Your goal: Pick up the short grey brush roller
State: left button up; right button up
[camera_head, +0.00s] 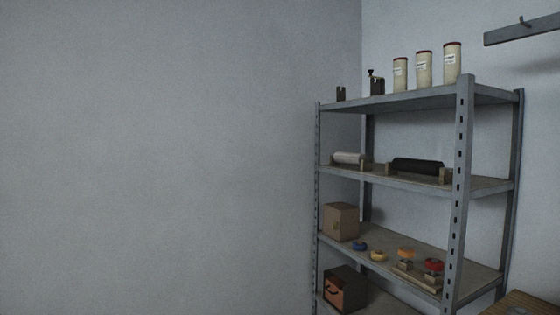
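A short pale grey roller (348,157) lies on the second shelf from the top of a metal rack, at its left side. It rests between small brown holders, and I cannot make out whether its surface is brush. A longer black roller (417,166) lies to its right on the same shelf, between brown end blocks. Neither of my grippers is in view.
The grey metal rack (462,190) stands in the corner. Its top holds canisters (424,68) and a dark bottle (376,84). Lower shelves hold a cardboard box (340,222), coloured rolls (406,254) and a dark box (345,289). A wooden surface (524,304) shows at lower right.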

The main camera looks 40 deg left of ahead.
aim_at(348, 159)
jog(key=u, duration=0.9)
jog(key=z, duration=2.25)
jog(key=u, duration=2.25)
jog(key=i+j+z, duration=0.15)
jog(key=i, duration=0.25)
jog(key=i+j+z, duration=0.15)
jog(key=i, duration=0.25)
